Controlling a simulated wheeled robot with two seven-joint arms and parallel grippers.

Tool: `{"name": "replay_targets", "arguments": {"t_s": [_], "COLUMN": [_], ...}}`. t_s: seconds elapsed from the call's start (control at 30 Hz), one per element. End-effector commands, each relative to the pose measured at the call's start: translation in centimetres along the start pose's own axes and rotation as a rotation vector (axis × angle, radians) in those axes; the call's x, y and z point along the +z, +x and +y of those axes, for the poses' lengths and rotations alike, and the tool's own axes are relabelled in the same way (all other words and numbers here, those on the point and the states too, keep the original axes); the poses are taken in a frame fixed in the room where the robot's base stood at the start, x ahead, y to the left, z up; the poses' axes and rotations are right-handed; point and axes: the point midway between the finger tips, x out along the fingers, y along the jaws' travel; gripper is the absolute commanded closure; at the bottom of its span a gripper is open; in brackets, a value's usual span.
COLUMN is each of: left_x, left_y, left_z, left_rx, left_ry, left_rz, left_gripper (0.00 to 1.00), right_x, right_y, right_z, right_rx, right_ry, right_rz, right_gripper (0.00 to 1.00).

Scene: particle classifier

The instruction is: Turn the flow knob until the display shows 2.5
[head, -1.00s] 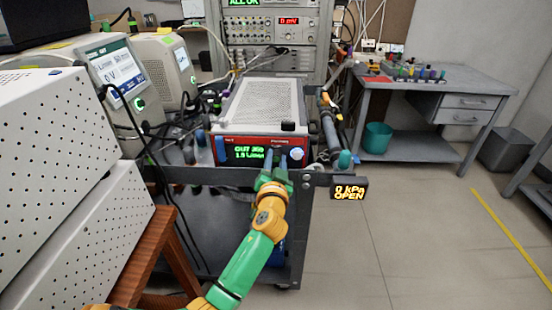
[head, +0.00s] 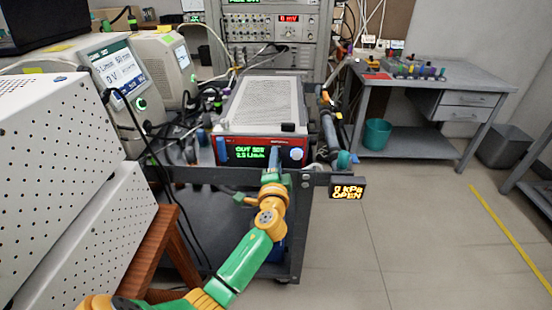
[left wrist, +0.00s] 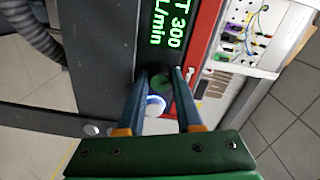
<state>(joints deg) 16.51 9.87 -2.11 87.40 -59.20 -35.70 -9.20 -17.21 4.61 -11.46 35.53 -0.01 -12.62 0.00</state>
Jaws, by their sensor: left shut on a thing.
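The red-framed classifier (head: 228,139) stands on the cart's top. Its green display (head: 248,154) shows a lower line that looks like 2.5 L/min, in small blurred digits. My left gripper (head: 274,152) is at the front panel, right of the display, its fingers seen nearly edge-on. In the left wrist view, its blue fingers (left wrist: 160,74) are shut on the dark, green-tinted flow knob (left wrist: 160,84). The gripper hides the knob in the head view. A white, blue-lit round button (head: 297,154) is just right of the gripper; it also shows in the left wrist view (left wrist: 154,106).
The dark cart edge (head: 225,175) runs below the panel. A small sign (head: 347,190) reading 0 kPa OPEN hangs at its right corner. Tubing (head: 330,130) is right of the classifier, and white perforated boxes (head: 50,140) stand at the left. Open floor lies to the right.

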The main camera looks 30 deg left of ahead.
Motion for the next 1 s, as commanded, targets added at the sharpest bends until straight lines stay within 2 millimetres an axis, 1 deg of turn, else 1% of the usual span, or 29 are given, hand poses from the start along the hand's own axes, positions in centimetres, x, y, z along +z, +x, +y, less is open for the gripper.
{"name": "replay_targets", "arguments": {"t_s": [0.3,0.8,0.83,0.87,0.9,0.93,1.0], "left_x": [0.02,0.03,0.03,0.03,0.03,0.03,0.03], "left_y": [-0.04,-0.05,-0.05,-0.05,-0.04,-0.04,-0.05], "left_z": [0.19,0.25,0.25,0.25,0.24,0.24,0.26], "left_rx": [0.005,0.005,0.005,0.005,0.005,0.005,0.005], "left_ry": [0.094,0.108,0.108,0.108,0.107,0.107,0.107], "left_rz": [-0.001,-0.001,-0.001,-0.001,-0.001,-0.001,-0.001], "left_gripper": [1.0,1.0,0.6,0.52,0.41,0.36,0.36], "right_x": [-0.05,-0.06,-0.06,-0.06,-0.06,-0.06,-0.06], "right_y": [-0.31,-0.32,-0.32,-0.32,-0.32,-0.32,-0.32], "right_z": [-0.06,-0.07,-0.07,-0.07,-0.07,-0.07,-0.07], "right_rx": [-0.001,-0.001,-0.001,-0.001,-0.001,-0.001,-0.001], "right_ry": [0.0,0.001,0.001,0.001,0.001,0.001,0.001], "right_rz": [0.0,0.001,0.001,0.001,0.001,0.001,0.001], "right_gripper": [1.0,1.0,1.0,1.0,1.0,1.0,1.0]}}
